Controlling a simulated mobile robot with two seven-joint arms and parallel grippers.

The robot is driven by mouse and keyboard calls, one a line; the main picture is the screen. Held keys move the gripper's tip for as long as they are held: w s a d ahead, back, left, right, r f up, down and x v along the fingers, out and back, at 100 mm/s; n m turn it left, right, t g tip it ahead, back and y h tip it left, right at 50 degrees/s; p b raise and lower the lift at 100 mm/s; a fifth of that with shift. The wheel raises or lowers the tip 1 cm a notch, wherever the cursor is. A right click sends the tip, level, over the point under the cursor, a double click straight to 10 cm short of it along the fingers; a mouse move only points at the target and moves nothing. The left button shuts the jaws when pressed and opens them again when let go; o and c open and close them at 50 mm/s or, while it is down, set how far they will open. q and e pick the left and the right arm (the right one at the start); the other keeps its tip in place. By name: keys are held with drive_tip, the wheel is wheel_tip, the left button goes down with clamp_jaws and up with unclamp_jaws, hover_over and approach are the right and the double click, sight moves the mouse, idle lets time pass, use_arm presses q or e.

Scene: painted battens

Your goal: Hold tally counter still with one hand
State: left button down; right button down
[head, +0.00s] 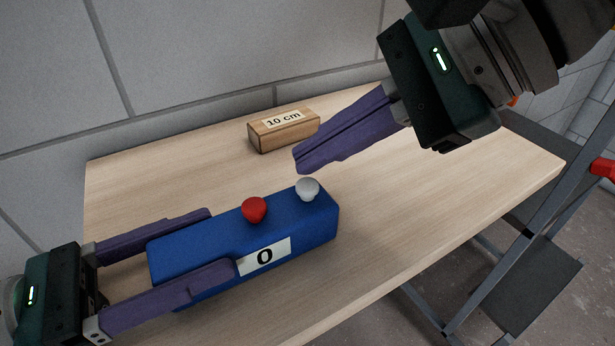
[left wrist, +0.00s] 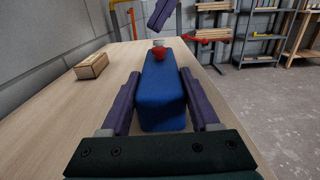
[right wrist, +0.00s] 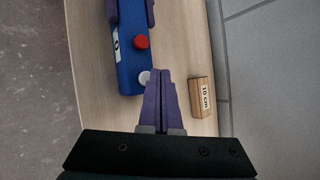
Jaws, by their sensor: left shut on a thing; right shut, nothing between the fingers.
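The tally counter (head: 205,257) is a long blue block on the table, with a red button (head: 255,209), a white knob (head: 307,188) and a white label reading 0 (head: 264,257). My left gripper (head: 222,240) is shut on its left part, one finger on each long side; the left wrist view also shows the blue block (left wrist: 162,92) between the fingers. My right gripper (head: 298,160) is shut and empty, its fingertips above and just behind the white knob. In the right wrist view the closed fingertips (right wrist: 160,74) appear beside the white knob (right wrist: 145,77).
A wooden block marked 10 cm (head: 283,130) lies on the table (head: 430,190) behind the counter, near the wall. The table's right side is clear. A grey metal frame (head: 500,280) stands beyond the table's right edge. Shelves (left wrist: 262,25) stand farther off.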

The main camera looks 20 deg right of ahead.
sight(320, 199)
drive_tip(key=shift+f, duration=0.3)
drive_tip(key=shift+f, duration=0.55)
idle(0.6)
drive_tip(key=shift+r, duration=0.95)
drive_tip(key=shift+r, duration=2.55)
idle(0.5)
wheel_tip(320, 199, up, 4)
drive_tip(key=shift+f, duration=0.1)
